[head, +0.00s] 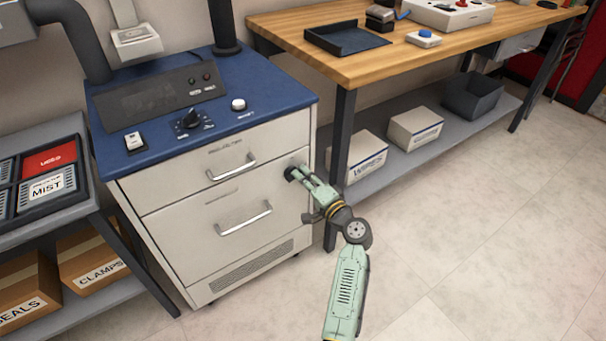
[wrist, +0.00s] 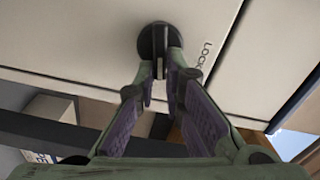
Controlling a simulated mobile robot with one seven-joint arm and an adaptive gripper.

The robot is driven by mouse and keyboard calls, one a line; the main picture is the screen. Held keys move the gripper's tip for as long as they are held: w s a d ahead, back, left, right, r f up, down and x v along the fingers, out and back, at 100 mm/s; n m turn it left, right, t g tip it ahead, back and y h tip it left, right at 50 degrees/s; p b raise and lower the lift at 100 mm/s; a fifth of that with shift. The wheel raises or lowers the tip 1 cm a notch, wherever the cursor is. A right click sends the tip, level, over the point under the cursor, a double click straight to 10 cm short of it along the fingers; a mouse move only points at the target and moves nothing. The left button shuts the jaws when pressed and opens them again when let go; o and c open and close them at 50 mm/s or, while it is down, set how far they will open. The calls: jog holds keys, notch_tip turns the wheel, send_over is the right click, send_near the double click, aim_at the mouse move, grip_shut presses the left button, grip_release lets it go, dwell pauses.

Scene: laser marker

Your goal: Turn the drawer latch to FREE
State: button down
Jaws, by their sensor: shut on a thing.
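The drawer latch (wrist: 158,42) is a dark round knob on the pale cabinet front, in the upper middle of the wrist view. The word LOCK is printed beside it on the right. In the head view the latch (head: 291,173) sits near the cabinet's right edge, between the heights of the two drawer handles. My gripper (wrist: 165,68) is shut on the latch, with a finger on either side of its grip. My gripper (head: 303,178) partly hides the latch in the head view. No FREE marking can be seen.
The upper drawer handle (head: 232,168) and lower drawer handle (head: 244,218) are to the left. The workbench (head: 375,68) and its dark leg (head: 340,150) stand close on the right. Open floor (head: 470,230) lies in front.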

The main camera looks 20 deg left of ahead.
jog(key=shift+f+m+p, duration=0.2)
jog(key=shift+m+p, duration=0.15)
jog(key=shift+m, duration=0.95)
jog(key=c, duration=1.7)
grip_release()
jog(key=shift+d, duration=0.1)
jog(key=v, duration=1.1)
jog(key=shift+s+d, duration=0.3)
